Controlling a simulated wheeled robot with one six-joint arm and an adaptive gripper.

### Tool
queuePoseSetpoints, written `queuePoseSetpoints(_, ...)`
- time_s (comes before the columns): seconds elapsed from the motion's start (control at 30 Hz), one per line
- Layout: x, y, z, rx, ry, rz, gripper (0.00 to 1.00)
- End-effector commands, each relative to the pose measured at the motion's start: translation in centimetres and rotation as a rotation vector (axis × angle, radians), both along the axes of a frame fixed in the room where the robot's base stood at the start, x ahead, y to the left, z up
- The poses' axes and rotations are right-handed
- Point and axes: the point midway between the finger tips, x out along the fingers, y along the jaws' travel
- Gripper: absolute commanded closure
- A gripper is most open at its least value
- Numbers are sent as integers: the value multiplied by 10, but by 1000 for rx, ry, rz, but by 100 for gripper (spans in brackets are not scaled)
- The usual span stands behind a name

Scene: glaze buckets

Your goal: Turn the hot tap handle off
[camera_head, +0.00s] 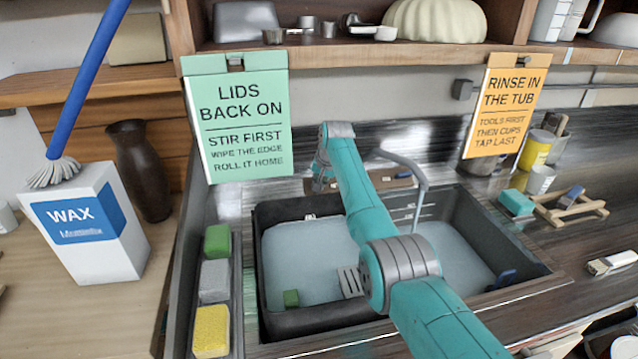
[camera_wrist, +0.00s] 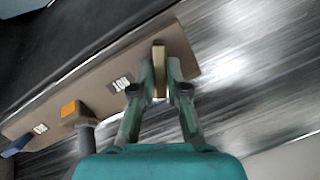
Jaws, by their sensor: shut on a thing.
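The hot tap handle (camera_wrist: 159,60) is a pale tan bar on a brown tap plate (camera_wrist: 186,50). It stands beside the "HOT" label (camera_wrist: 122,83) in the wrist view. My gripper (camera_wrist: 160,88) has its two fingers on either side of this bar and is shut on it. The lower part of the bar is hidden by the fingers. At the far end of the plate is a blue handle (camera_wrist: 15,146) by another label. In the head view my gripper (camera_head: 322,180) is at the back of the sink, small and partly hidden by my arm.
The grey spout (camera_head: 420,180) arches over the dark sink (camera_head: 520,250), right of my arm. Water fills both basins. Sponges (camera_head: 214,281) line the left ledge. A "RINSE IN THE TUB" sign (camera_head: 506,105) and a "LIDS BACK ON" sign (camera_head: 238,120) hang behind.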

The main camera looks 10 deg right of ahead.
Motion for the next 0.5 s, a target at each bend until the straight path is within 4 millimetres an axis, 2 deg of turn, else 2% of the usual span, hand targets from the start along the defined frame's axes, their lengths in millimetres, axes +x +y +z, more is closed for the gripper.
queuePoseSetpoints(0.5, -2, -2, -2, 274, 1, -370, 100)
